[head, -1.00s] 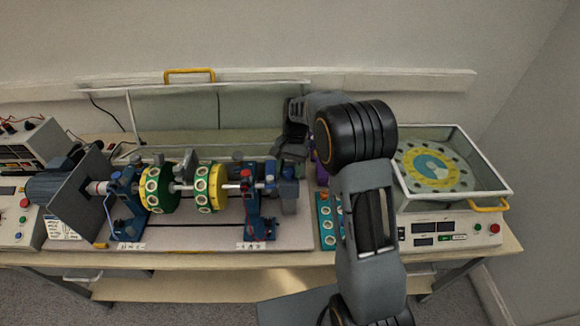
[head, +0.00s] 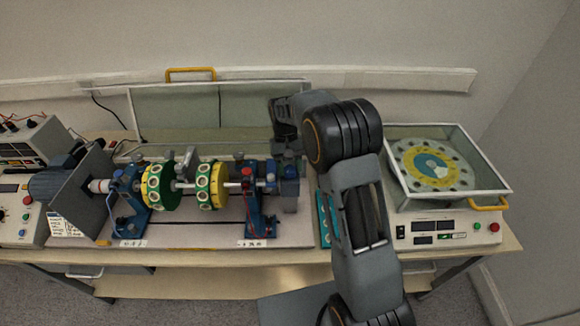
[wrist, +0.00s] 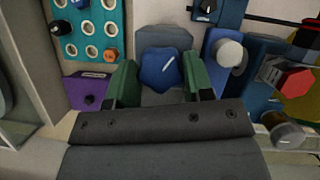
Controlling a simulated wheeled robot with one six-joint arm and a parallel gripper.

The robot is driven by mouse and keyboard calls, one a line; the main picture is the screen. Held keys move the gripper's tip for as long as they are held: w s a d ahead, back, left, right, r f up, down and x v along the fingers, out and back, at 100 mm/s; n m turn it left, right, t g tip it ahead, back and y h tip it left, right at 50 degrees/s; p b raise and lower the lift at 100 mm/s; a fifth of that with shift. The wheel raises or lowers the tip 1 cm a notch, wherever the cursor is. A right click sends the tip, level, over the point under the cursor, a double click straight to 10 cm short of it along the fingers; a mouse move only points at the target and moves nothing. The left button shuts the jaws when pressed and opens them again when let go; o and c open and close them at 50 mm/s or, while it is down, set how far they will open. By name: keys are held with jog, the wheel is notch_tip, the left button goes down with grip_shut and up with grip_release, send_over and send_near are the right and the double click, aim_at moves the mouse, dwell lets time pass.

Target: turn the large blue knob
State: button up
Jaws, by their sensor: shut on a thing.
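The large blue knob (wrist: 161,71) has a lobed, star-like outline and sits in front of a grey block in the wrist view. My gripper (wrist: 160,76) has its green fingers on the left and right sides of the knob and is shut on it. In the head view my gripper (head: 287,152) is at the right end of the shaft rig, and I cannot make out the knob there.
A teal plate with holes (wrist: 88,30) and a purple block (wrist: 88,91) lie left of the knob. A blue bearing stand (head: 256,205) with a red knob (wrist: 297,80) is close on the right. A glass-walled box (head: 478,170) stands at the far right.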

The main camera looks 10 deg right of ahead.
dwell(0.4)
jog(key=o, duration=0.9)
jog(key=shift+d, duration=0.1)
